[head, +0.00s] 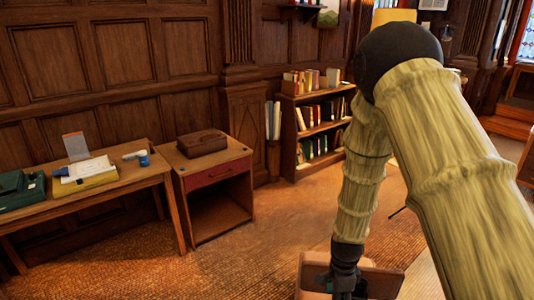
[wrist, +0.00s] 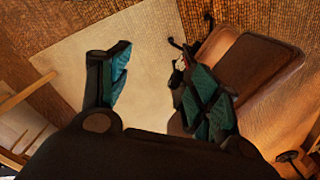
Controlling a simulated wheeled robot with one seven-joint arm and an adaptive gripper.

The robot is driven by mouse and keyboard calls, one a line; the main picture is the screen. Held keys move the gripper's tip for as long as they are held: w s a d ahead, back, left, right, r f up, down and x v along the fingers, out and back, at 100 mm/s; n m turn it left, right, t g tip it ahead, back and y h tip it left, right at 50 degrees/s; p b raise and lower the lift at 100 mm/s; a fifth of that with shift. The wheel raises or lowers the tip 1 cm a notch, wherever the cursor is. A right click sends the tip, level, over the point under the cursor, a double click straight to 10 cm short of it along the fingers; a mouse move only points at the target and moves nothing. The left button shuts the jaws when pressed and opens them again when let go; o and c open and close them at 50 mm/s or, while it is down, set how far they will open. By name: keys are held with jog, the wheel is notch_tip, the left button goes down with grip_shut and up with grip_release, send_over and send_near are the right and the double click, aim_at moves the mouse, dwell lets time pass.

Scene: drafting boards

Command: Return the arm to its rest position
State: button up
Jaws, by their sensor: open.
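My arm (head: 455,150), in a pale bamboo-like covering with a dark joint, comes in from the right of the head view and bends down at the elbow. My gripper (head: 343,285) hangs at the bottom of that view, where its fingers are partly cut off by the frame edge. In the wrist view my gripper (wrist: 150,75) shows its two dark fingers with teal pads spread wide apart. Nothing is seen between them except a pale surface (wrist: 140,50) beyond.
A brown padded piece (wrist: 250,65), perhaps a seat, lies beside the right finger. A wooden desk (head: 120,190) with several items and a cabinet (head: 215,190) bearing a brown box (head: 201,142) stand left. A bookcase (head: 290,140) stands behind. Floor (head: 250,245) before the cabinet is open.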

jog(key=s+d+f+n+b, duration=0.2)
jog(key=s+f+n, duration=0.6)
jog(key=s+f, duration=0.6)
jog(key=s+f+n+b, duration=0.1)
jog(key=s+n, duration=0.3)
jog(key=s, duration=0.5)
jog(key=s+f+n, duration=0.4)
jog(key=s+n, duration=0.1)
jog(key=s, duration=0.5)
jog(key=shift+a+f+b, duration=0.25)
jog(key=shift+f+b, duration=0.1)
jog(key=shift+b, duration=0.05)
